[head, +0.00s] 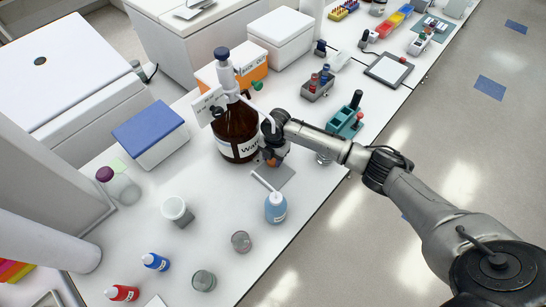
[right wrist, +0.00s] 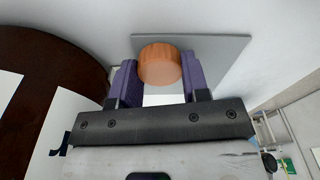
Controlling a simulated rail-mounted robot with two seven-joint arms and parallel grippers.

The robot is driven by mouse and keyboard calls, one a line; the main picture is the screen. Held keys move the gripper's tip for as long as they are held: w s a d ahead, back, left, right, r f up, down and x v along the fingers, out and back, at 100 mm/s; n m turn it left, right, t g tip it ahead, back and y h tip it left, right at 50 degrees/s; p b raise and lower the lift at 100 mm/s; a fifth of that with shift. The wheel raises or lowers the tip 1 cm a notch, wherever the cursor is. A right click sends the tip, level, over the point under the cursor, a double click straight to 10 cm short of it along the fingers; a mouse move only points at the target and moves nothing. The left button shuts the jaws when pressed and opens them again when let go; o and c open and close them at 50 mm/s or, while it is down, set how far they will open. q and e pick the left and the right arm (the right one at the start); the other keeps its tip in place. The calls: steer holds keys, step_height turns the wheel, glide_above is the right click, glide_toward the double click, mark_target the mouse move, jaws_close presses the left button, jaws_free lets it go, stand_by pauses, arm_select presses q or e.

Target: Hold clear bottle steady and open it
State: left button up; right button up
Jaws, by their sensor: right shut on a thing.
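My right gripper (head: 271,155) is beside the brown bottle, low over a grey mat (head: 284,176). In the right wrist view, the purple fingers of my right gripper (right wrist: 160,82) are shut on a round orange cap (right wrist: 159,64). The cap also shows in the head view (head: 270,162). What is below the cap is mostly hidden, so I cannot tell whether it is on a clear bottle. A clear bottle with a dark purple cap (head: 117,186) stands at the left of the bench, away from my gripper. My left gripper is not in view.
The big brown bottle (head: 233,133) stands close to the left of my right gripper. A blue wash bottle (head: 276,208) and glass beakers (head: 241,242) stand in front. A blue-lidded box (head: 150,132) is behind left. The bench's right edge is near my arm.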

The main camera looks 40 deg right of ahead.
steer(key=shift+f, duration=0.15)
steer(key=o, duration=1)
steer(key=shift+c, duration=0.2)
step_height(320, 180, up, 12)
steer(key=d, duration=0.1)
steer(key=shift+w+d+p, duration=0.15)
steer(key=shift+w+p, duration=0.1)
steer(key=shift+p, duration=0.2)
